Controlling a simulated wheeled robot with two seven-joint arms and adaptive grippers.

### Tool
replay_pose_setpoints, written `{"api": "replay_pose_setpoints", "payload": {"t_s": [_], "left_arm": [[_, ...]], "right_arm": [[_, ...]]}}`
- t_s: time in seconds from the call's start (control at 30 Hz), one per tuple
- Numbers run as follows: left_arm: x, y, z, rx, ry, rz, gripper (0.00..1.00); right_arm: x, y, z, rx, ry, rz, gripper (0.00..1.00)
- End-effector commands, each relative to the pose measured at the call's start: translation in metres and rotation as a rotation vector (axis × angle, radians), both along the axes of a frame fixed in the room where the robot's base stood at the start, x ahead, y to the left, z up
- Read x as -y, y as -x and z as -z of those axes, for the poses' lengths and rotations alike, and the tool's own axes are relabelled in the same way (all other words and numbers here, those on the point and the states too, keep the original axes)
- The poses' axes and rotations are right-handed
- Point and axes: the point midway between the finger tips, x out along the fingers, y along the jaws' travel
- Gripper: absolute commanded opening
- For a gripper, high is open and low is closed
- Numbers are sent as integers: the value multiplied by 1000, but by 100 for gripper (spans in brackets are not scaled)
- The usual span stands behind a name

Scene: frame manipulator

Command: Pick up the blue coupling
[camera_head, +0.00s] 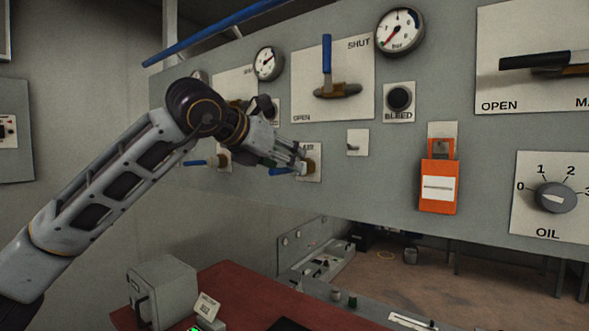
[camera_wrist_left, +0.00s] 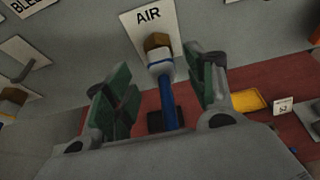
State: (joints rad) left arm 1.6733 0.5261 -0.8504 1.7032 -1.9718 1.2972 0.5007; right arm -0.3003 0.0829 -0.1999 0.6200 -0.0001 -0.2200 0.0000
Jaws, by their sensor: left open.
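A blue coupling (camera_wrist_left: 169,103) with a pale collar (camera_wrist_left: 160,65) points out from a brass fitting (camera_wrist_left: 157,41) on the AIR plate (camera_wrist_left: 142,16) in the left wrist view. In the head view its blue part (camera_head: 281,171) shows just below my left gripper (camera_head: 296,160), and the brass fitting (camera_head: 309,165) is to its right. My left gripper is open. In the left wrist view its green-padded fingers (camera_wrist_left: 165,82) stand on either side of the coupling, with gaps visible on both sides. Whether a pad touches it cannot be told. My right gripper is not in view.
The grey panel carries a large blue-handled valve (camera_head: 327,65), gauges (camera_head: 398,31), a BLEED button (camera_head: 399,98) and an orange lockout box (camera_head: 438,186). Another blue-ended fitting (camera_head: 196,163) is left of my gripper. A red bench (camera_head: 240,292) with a grey box (camera_head: 165,290) lies below.

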Motion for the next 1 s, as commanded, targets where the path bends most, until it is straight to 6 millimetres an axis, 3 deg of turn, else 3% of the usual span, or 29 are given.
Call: {"api": "replay_pose_setpoints", "payload": {"t_s": [0.6, 1.0], "left_arm": [[25, -34, 12, -1, 0, 1, 55], [26, -36, 15, -1, -1, 0, 55]], "right_arm": [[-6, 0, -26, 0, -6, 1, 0], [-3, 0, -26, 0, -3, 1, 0]]}}
